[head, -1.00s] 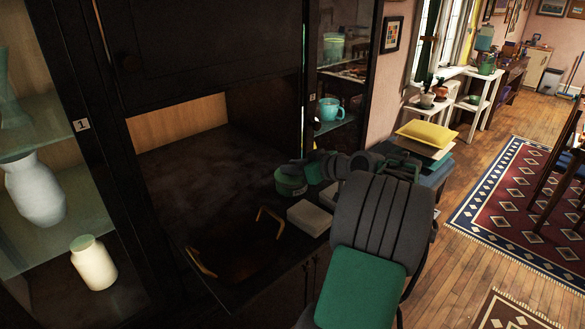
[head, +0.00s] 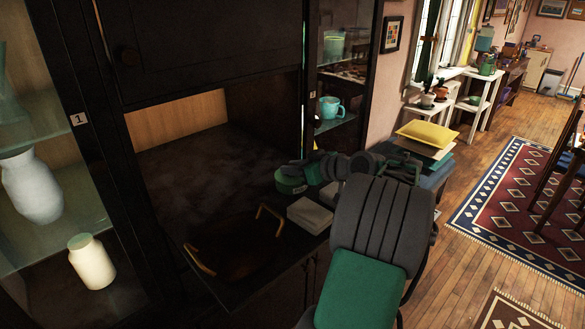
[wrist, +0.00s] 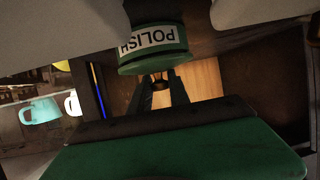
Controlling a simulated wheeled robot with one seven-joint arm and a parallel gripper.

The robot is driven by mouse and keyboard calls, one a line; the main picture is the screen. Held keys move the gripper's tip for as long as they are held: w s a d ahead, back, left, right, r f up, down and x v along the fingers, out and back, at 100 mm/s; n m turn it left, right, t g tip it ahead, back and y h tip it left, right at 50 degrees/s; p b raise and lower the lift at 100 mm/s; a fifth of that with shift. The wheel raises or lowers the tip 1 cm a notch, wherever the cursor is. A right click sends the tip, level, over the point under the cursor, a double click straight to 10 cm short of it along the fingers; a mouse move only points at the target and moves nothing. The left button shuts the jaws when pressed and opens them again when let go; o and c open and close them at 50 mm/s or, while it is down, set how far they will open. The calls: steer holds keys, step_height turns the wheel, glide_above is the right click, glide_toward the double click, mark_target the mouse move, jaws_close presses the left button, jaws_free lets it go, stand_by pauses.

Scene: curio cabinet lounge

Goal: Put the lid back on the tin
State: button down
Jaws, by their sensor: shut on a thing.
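The green tin (head: 290,184) stands on the dark cabinet shelf in the head view. In the wrist view the tin (wrist: 155,42) appears upside down, with a white label reading POLISH. A slightly wider green band, which looks like the lid (wrist: 155,63), sits at the tin's top end. My gripper (head: 308,172) is beside the tin at its top, and its dark fingers (wrist: 160,82) reach to the green band in the wrist view. It is shut on the lid. Whether the lid is fully seated I cannot tell.
A pale grey block (head: 310,215) lies close in front of the tin. A turquoise mug (head: 329,107) stands behind glass. The shelf's back left is clear.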

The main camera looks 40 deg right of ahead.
steer(key=c, duration=1.1)
jaws_free()
steer(key=shift+c, duration=0.2)
steer(key=b+v, duration=0.1)
steer(key=v, duration=0.7)
steer(key=shift+w+a+f, duration=0.1)
